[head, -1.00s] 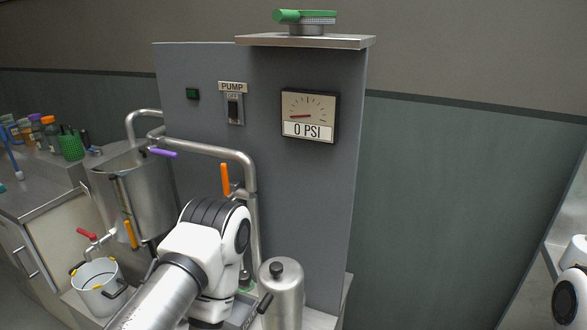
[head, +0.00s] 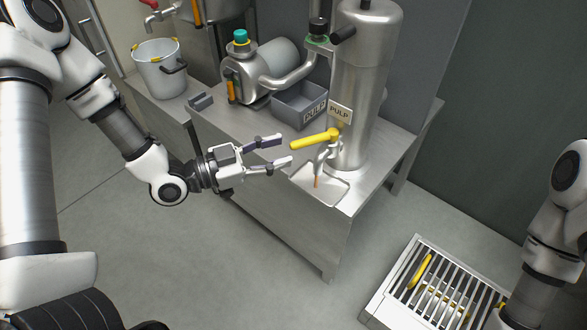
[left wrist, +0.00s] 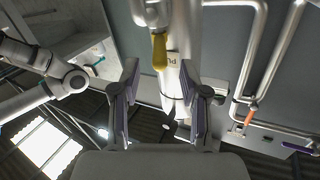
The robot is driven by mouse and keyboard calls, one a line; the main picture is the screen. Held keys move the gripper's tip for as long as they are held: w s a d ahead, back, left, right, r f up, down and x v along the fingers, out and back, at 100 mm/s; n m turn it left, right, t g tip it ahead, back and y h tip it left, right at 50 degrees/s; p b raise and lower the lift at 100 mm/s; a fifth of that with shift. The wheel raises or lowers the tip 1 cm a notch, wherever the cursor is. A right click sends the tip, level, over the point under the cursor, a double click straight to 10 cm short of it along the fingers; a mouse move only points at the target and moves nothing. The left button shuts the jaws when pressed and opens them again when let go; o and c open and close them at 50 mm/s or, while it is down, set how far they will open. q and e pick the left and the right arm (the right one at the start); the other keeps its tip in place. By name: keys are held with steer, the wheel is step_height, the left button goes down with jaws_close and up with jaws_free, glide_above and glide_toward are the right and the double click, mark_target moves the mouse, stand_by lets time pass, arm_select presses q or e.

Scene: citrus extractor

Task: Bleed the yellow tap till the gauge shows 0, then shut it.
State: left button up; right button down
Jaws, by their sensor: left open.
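The yellow tap handle (head: 315,140) is on the lower front of the steel cylinder (head: 358,85) and points left toward my left gripper. Under the tap's steel spout (head: 322,160) a thin orange-brown streak (head: 317,182) shows above a shallow white tray (head: 337,189). My left gripper (head: 285,151) is open and empty, its fingertips just short of the handle's end. In the left wrist view the yellow handle (left wrist: 159,52) lies ahead of the open fingers (left wrist: 159,68), apart from them. The gauge is outside both current views. My right gripper is out of view.
A grey pulp bin (head: 297,104) stands on the bench beside the cylinder. A pump with a teal cap (head: 240,36) and a white bucket (head: 160,70) are farther left. A slatted floor grate (head: 425,285) with yellow pieces lies at lower right. Open floor is in front.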

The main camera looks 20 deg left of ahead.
mark_target(327, 135)
arm_select(q)
steer(key=shift+h, duration=0.3)
steer(key=b+x, duration=0.2)
steer(key=x, duration=0.4)
steer(key=shift+w+d+r, duration=0.15)
steer(key=shift+w+d, duration=0.05)
steer(key=shift+d, duration=0.1)
steer(key=shift+w+d+r, duration=0.1)
steer(key=shift+w+d, duration=0.2)
steer(key=shift+d, duration=0.05)
jaws_close()
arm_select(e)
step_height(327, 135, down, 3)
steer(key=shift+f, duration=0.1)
